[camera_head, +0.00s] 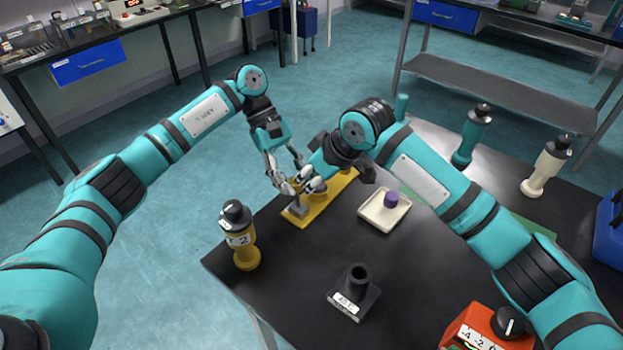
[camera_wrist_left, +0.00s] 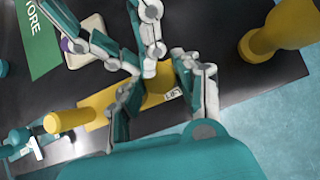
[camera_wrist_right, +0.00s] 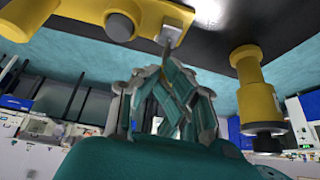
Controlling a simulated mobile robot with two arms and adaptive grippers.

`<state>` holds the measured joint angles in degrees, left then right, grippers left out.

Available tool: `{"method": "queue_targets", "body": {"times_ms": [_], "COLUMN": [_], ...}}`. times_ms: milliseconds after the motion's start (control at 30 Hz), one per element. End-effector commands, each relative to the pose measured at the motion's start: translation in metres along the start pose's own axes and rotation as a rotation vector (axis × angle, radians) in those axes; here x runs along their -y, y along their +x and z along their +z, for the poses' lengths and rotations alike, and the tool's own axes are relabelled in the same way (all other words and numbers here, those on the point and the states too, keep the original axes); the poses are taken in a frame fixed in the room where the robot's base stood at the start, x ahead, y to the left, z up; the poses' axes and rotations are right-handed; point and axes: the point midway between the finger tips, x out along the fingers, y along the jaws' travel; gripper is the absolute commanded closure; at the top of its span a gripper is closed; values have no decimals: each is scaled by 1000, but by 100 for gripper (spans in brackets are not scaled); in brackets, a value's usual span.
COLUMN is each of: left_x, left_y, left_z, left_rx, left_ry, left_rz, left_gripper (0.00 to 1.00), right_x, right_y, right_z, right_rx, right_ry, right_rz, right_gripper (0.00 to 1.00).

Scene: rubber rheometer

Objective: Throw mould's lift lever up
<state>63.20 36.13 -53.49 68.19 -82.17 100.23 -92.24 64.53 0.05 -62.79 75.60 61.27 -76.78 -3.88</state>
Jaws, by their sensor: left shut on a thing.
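The mould's yellow base plate (camera_head: 325,206) lies at the table's far left edge, with a grey block (camera_head: 298,209) at its near end. It also shows in the left wrist view (camera_wrist_left: 157,100) with a LIFT label, and in the right wrist view (camera_wrist_right: 85,10) with a round yellow post and the block (camera_wrist_right: 173,32).
A yellow bottle-shaped piece (camera_head: 240,240) stands left of the plate. A cream tray (camera_head: 372,217) with a purple plug (camera_head: 391,199) is to the right. A black holder (camera_head: 354,293) and an orange box (camera_head: 480,330) stand nearer. The table's left edge is close to the plate.

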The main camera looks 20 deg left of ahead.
Motion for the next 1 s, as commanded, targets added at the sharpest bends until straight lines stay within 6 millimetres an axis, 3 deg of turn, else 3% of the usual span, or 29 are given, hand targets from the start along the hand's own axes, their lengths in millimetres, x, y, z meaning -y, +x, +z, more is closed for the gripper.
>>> {"method": "queue_targets", "body": {"times_ms": [33,200,567,1000], "left_x": [-1,-2,-4,-1], "left_y": [2,3,-4,-64], "left_z": [5,6,8,2], "left_rx": [11,13,12,6], "left_ry": [13,15,18,6], "left_rz": [-5,-4,3,-5], "left_gripper": [67,45,45,45], "right_x": [1,2,4,2], "right_y": [2,3,4,3], "right_z": [1,1,1,2], "right_rx": [0,0,1,5], "right_ry": [1,0,-2,1], "right_rz": [-1,-2,-7,-4], "right_gripper": [100,100,100,100]}}
